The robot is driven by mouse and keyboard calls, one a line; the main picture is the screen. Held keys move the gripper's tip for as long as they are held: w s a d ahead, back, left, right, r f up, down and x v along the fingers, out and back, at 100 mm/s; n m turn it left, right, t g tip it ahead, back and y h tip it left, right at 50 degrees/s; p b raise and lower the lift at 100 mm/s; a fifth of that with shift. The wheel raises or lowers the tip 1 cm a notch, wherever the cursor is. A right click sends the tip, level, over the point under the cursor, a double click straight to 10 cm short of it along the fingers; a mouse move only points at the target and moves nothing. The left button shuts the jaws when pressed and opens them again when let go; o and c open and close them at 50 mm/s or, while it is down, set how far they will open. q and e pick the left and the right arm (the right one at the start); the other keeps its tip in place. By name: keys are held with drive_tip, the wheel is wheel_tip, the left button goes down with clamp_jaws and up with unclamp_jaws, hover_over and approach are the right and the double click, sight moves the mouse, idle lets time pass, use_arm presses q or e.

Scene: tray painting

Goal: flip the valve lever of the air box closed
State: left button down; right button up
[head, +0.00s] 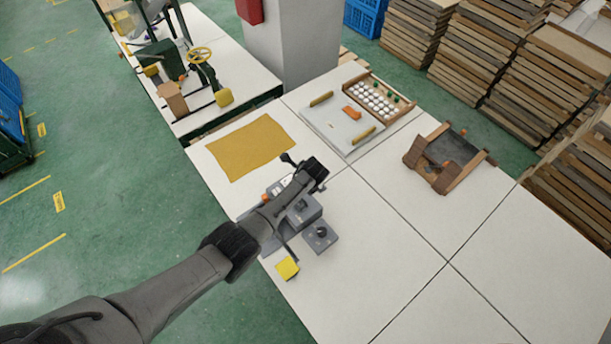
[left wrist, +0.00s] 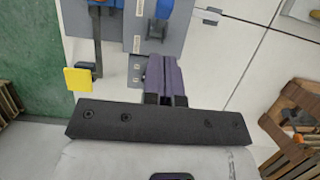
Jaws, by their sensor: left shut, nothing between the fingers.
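The grey air box (head: 303,213) stands on the table under my left arm, which hides part of it. A smaller grey block with a black knob (head: 321,238) is beside it. In the left wrist view the grey box panel (left wrist: 172,45) has blue parts and a black lever-like piece (left wrist: 156,30); I cannot tell the lever's position for sure. My left gripper (left wrist: 162,60) is shut and empty, its fingertips at the panel's lower edge; I cannot tell whether they touch. In the head view its fingertips are hidden. My right gripper is in neither view.
A yellow tag (head: 287,268) sits by the table's near left edge and also shows in the left wrist view (left wrist: 78,79). A mustard cloth (head: 245,147), a white tray (head: 340,128), a bead rack (head: 378,98) and a wooden holder (head: 450,158) lie further off. The front right table is clear.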

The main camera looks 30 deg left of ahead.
use_arm(q)
drive_tip(key=v, duration=0.5)
drive_tip(key=shift+r, duration=0.45)
idle(0.3)
